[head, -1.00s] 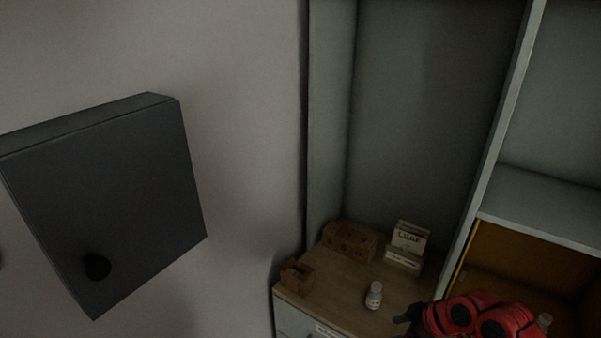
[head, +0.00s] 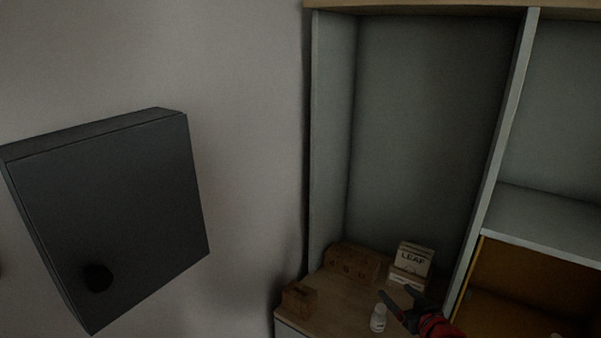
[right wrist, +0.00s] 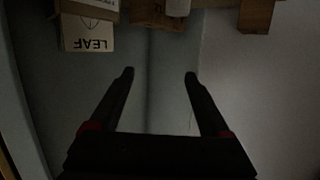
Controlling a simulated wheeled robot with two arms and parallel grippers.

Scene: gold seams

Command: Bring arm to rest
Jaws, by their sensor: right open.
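My right gripper (head: 398,304) is at the lower right of the head view, dark with a red arm behind it. It shows in the right wrist view (right wrist: 160,76) with its two fingers spread and nothing between them. In the head view it is beside a small white bottle (head: 378,319) on a wooden surface (head: 333,312). I cannot tell whether they touch. My left gripper does not show.
A white LEAF box (head: 411,262) and a brown wooden holder (head: 352,263) stand at the back of the surface. A small wooden block (head: 299,299) is at its front left. A grey shelf divider (head: 494,150) rises to the right. A dark wall cabinet (head: 110,215) is at left.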

